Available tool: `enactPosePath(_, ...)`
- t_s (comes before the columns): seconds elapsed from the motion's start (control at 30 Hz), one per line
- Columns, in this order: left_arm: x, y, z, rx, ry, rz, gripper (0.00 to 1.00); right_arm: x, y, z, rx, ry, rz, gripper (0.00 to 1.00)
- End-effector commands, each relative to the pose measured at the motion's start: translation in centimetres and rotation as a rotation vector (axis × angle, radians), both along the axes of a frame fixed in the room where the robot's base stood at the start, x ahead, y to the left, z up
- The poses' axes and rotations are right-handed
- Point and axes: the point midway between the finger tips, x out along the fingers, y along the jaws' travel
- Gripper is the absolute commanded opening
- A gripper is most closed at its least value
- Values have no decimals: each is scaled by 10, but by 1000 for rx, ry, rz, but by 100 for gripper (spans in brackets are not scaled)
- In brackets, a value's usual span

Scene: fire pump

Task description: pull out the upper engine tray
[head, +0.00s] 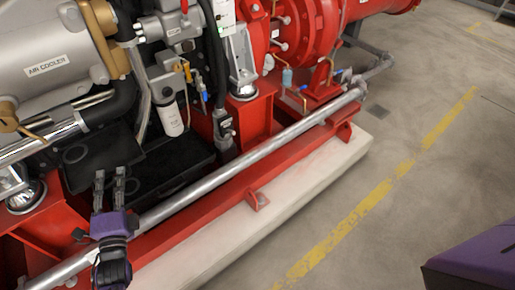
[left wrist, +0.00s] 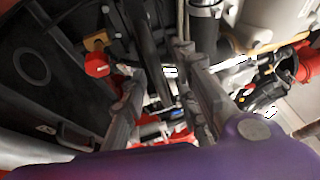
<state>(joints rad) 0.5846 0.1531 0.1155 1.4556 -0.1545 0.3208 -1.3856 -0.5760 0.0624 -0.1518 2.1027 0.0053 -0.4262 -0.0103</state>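Black trays sit low in the red engine frame in the head view. One black tray (head: 178,164) lies open-topped under the white filter. A dark panel with a round mark (head: 76,154) lies to its left; I cannot tell which is the upper tray. My left gripper (head: 109,176) is in front of these dark parts, above the silver rail, its two fingers apart and nothing seen between them. In the left wrist view the gripper (left wrist: 160,92) also shows spread fingers, with a black surface with a ring (left wrist: 33,66) to their left. My right gripper is out of view.
A silver pipe rail (head: 240,158) and red base beam (head: 225,203) run diagonally along the engine's front, above a pale plinth (head: 285,207). A white filter (head: 171,118) hangs over the tray. Open floor with a yellow line (head: 345,228) lies to the right.

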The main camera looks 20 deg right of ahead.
Motion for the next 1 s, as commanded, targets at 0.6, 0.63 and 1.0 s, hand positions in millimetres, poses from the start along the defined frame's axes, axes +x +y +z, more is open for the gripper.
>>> enactPosePath(0.6,0,0,0,0,0,0,0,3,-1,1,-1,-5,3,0)
enactPosePath(0.63,0,0,0,0,0,0,0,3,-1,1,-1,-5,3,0)
enactPosePath(1.0,-61,-17,0,-2,6,1,0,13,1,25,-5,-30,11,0)
